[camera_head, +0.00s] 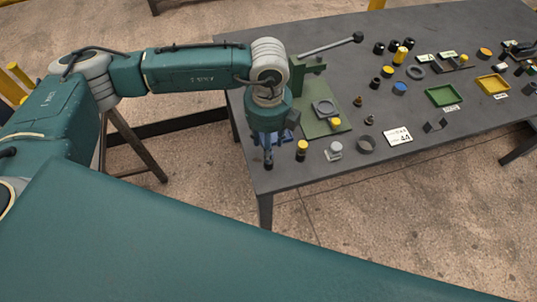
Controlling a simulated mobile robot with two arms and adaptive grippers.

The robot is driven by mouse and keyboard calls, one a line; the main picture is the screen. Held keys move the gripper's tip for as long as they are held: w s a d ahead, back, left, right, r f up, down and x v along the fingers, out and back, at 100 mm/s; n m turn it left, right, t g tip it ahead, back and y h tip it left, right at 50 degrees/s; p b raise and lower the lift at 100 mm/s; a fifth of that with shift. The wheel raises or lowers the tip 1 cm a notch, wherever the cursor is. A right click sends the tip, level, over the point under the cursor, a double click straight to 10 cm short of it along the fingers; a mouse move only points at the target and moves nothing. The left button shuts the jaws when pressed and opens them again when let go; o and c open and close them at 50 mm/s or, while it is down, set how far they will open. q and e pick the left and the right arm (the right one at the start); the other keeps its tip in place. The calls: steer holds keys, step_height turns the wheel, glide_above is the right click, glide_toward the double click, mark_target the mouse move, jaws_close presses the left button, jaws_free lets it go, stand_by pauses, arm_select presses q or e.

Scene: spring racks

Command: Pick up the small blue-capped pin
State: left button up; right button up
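A small blue-capped piece (400,88) stands on the dark table, right of the green plate, among black and yellow-capped pieces. It is too small to make out its full shape. My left gripper (268,155) points down over the table's front left corner, well to the left of the blue-capped piece. Its fingers are small and partly hidden, so I cannot tell whether they are open or hold anything. A blue patch (284,138) shows beside the gripper; I cannot tell what it is. My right gripper is not in view.
A green fixture plate (309,128) with a lever stands right of the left gripper. Yellow-capped pieces (302,146) and grey rings stand nearby. A green tray (444,95) and a yellow tray (493,84) lie to the right.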

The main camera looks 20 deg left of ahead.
arm_select(q)
steer(key=shift+f+p, duration=0.35)
steer(key=shift+p, duration=0.05)
step_height(320, 180, down, 4)
steer(key=shift+r+p, duration=0.15)
steer(key=shift+p, duration=0.55)
steer(key=shift+f, duration=0.3)
jaws_close()
steer(key=shift+w+r, duration=0.1)
steer(key=shift+r, duration=0.45)
step_height(320, 180, up, 19)
steer(key=b, duration=0.5)
